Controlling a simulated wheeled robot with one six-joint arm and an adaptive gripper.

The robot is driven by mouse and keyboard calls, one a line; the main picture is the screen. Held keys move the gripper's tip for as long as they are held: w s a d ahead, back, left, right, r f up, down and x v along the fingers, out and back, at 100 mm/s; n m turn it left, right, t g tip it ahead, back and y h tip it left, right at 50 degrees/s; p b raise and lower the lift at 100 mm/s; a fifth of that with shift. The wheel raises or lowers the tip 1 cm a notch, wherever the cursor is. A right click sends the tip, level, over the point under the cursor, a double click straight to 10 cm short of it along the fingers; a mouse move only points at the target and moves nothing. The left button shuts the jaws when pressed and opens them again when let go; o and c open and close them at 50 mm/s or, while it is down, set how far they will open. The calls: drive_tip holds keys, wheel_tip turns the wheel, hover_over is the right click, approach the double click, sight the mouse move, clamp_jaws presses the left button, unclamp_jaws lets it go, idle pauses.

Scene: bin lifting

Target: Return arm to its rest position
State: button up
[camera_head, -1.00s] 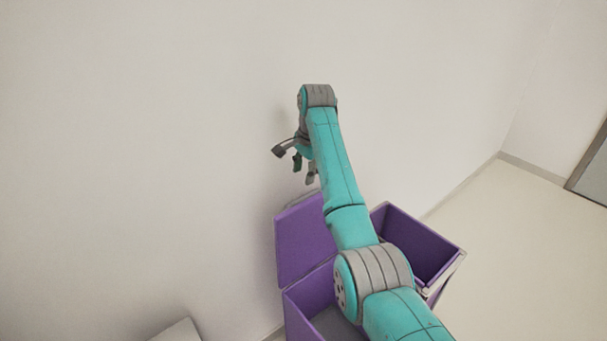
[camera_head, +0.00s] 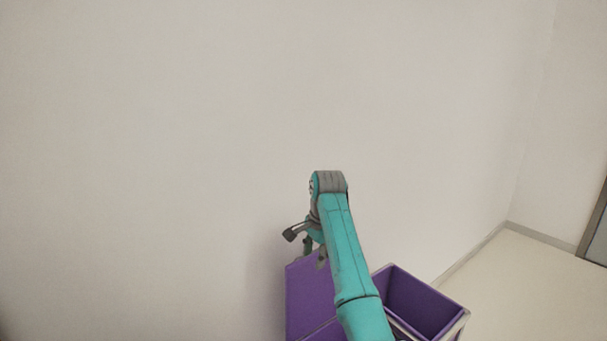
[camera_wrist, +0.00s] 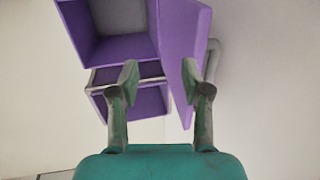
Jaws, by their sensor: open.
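My gripper (camera_head: 314,252) hangs from the end of my teal arm in the head view, over the purple bin area and close to the wall. In the wrist view my gripper (camera_wrist: 160,85) shows two fingers spread apart with nothing between them held. A purple bin (camera_head: 425,300) stands at the lower right of the head view, with an open compartment. An upright purple lid or panel (camera_head: 308,300) stands left of my arm. In the wrist view the purple bin (camera_wrist: 100,50) is upper left, and the panel (camera_wrist: 180,50) shows behind the fingers. My arm hides part of the bin.
A plain pale wall (camera_head: 150,150) fills the left and middle of the head view. Bare floor (camera_head: 530,290) lies open to the right of the bin. A grey door edge (camera_head: 596,235) shows at the far right.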

drive_tip(key=s+d+f+n+t, duration=0.1)
drive_tip(key=s+d+f, duration=0.15)
drive_tip(key=f, duration=0.65)
drive_tip(key=s+d+f+t, duration=0.1)
drive_tip(key=s+f, duration=0.2)
drive_tip(key=f, duration=0.6)
drive_tip(key=s+d+f+n+t, duration=0.1)
drive_tip(key=s+f, duration=0.2)
drive_tip(key=f, duration=0.6)
drive_tip(key=s+d+f+n+t, duration=0.1)
drive_tip(key=s+d+f+t, duration=0.15)
drive_tip(key=s+f, duration=0.6)
drive_tip(key=s+d+f+n+t, duration=0.1)
drive_tip(key=s+d+f+n, duration=0.3)
drive_tip(key=s, duration=0.7)
drive_tip(key=s+d+r+t, duration=0.2)
drive_tip(key=s, duration=1.1)
drive_tip(key=s+d+r+t, duration=0.1)
drive_tip(key=s+r, duration=0.2)
drive_tip(key=s, duration=1)
drive_tip(key=s+r+n+t, duration=0.1)
drive_tip(key=s+r+n, duration=0.1)
drive_tip(key=s+r, duration=0.5)
drive_tip(key=s+d+r+n+t+h, duration=0.1)
drive_tip(key=s+r+t, duration=0.1)
drive_tip(key=s+r, duration=0.6)
wheel_tip(320, 180, up, 5)
drive_tip(key=shift+s+d+r+n, duration=0.15)
drive_tip(key=shift+d+r+n, duration=0.1)
drive_tip(key=shift+n, duration=0.15)
